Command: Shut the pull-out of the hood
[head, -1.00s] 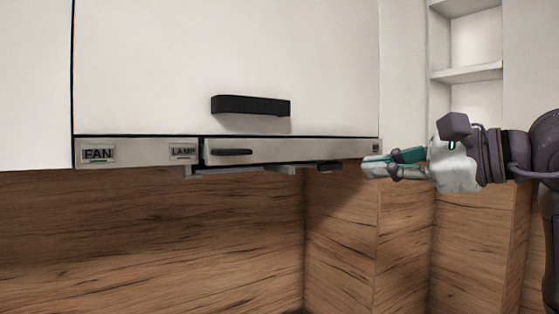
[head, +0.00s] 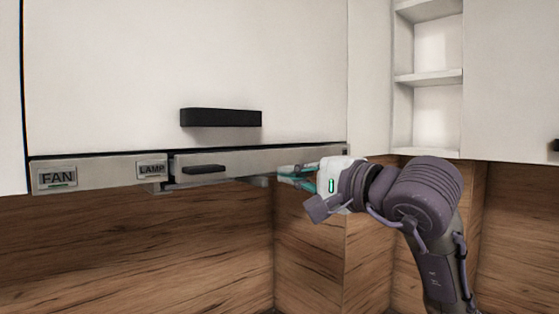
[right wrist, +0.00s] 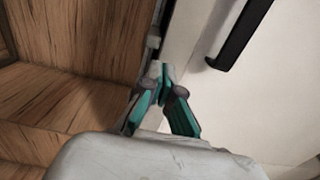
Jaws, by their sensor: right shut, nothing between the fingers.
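The hood's pull-out (head: 240,165) is the long pale metal front with a small dark handle (head: 204,169), under the white cabinet. Its left end shows a dark edge and a small step beside the LAMP panel; how far out it stands is hard to tell. My right gripper (head: 283,174) is shut and empty at the lower edge of the pull-out's right half, covering part of it. In the right wrist view the closed fingertips (right wrist: 162,74) are by the edge strip beneath the white door; contact cannot be told. My left gripper is not in view.
FAN (head: 57,177) and LAMP (head: 151,170) buttons are left of the pull-out. A large black handle (head: 221,118) is on the white cabinet door (head: 110,70) above. Open shelves (head: 428,78) stand to the right. The wood splashback (head: 130,245) below the hood is clear.

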